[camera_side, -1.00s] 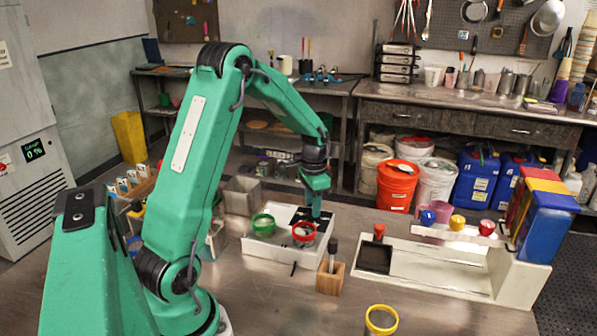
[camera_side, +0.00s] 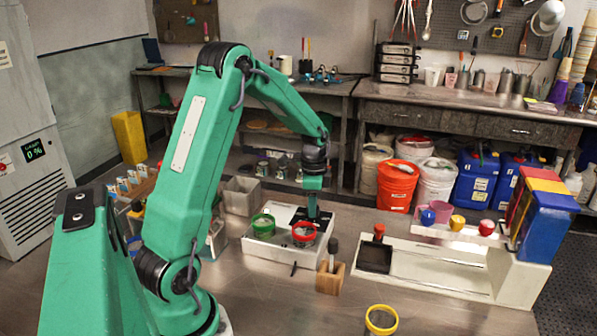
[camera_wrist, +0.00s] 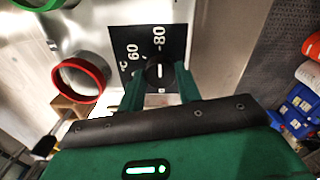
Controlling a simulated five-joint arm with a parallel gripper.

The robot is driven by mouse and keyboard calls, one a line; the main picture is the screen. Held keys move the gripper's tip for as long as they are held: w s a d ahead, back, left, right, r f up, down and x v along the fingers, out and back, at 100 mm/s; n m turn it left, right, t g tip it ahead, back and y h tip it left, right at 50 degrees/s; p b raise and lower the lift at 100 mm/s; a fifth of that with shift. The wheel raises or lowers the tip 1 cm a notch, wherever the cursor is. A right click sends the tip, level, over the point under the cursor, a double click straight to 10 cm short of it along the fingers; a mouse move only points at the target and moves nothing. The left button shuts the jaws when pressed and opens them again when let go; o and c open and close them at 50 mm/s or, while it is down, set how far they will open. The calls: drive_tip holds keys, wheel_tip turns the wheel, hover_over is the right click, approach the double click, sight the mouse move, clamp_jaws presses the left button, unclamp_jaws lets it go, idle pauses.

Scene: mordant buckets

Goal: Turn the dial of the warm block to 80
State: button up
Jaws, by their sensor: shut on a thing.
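The warm block (camera_side: 272,250) is a white box with a black dial plate (camera_wrist: 125,42) on its top. The plate is marked 60 and 80 in the wrist view. The round dark dial (camera_wrist: 158,73) sits between my fingertips, and its white line points roughly up toward the 80. My gripper (camera_wrist: 158,86) is shut on the dial, one finger at each side. In the side view my gripper (camera_side: 312,215) points straight down at the back right of the block and hides the dial. A green-rimmed jar (camera_side: 263,226) and a red-rimmed jar (camera_side: 304,235) sit in the block.
A wooden holder (camera_side: 330,280) with a dark-handled tool stands close in front of the block. A yellow-rimmed jar (camera_side: 381,321) stands at the front. A white rack with coloured knobs (camera_side: 440,281) is to the right. A grey bin (camera_side: 241,196) stands behind left.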

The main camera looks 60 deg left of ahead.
drive_tip(key=o, duration=1)
drive_tip(key=shift+c, duration=0.2)
drive_tip(key=shift+r, duration=0.15)
drive_tip(key=shift+r, duration=3.8)
drive_tip(key=s+d+r+n+t, duration=0.1)
drive_tip(key=s+d+r+n, duration=0.15)
drive_tip(key=d+r, duration=0.3)
drive_tip(key=s+d+r+n+t, duration=0.1)
drive_tip(key=s+d+r+t, duration=0.1)
drive_tip(key=s+d+r, duration=0.35)
drive_tip(key=s+d+f+n+t, duration=0.1)
drive_tip(key=s+d+n+t, duration=0.1)
drive_tip(key=s+d, duration=0.7)
drive_tip(key=shift+d+n+t, duration=0.3)
drive_tip(key=shift+d+n, duration=0.25)
drive_tip(key=shift+d, duration=0.05)
